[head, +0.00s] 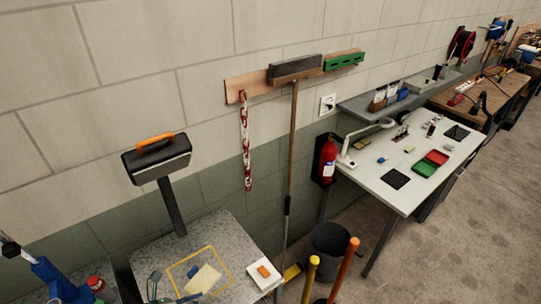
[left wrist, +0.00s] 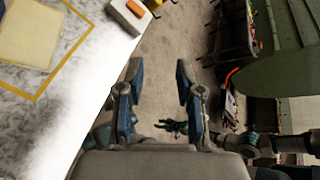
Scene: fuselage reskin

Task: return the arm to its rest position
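My left gripper (head: 166,288) is at the bottom edge of the head view, in front of the grey speckled bench and partly cut off. In the left wrist view its two blue-grey fingers (left wrist: 158,72) stand well apart with nothing between them. The floor shows through the gap. The fingers are beside the bench edge, clear of the bench top.
The speckled bench (head: 222,235) bears a yellow outline, a cream sheet (head: 203,279) and a white block with an orange piece (head: 264,271). A lamp with an orange handle (head: 155,158) rises behind. A dark bin (head: 328,243) stands right. A green surface (left wrist: 275,75) fills the wrist view's right.

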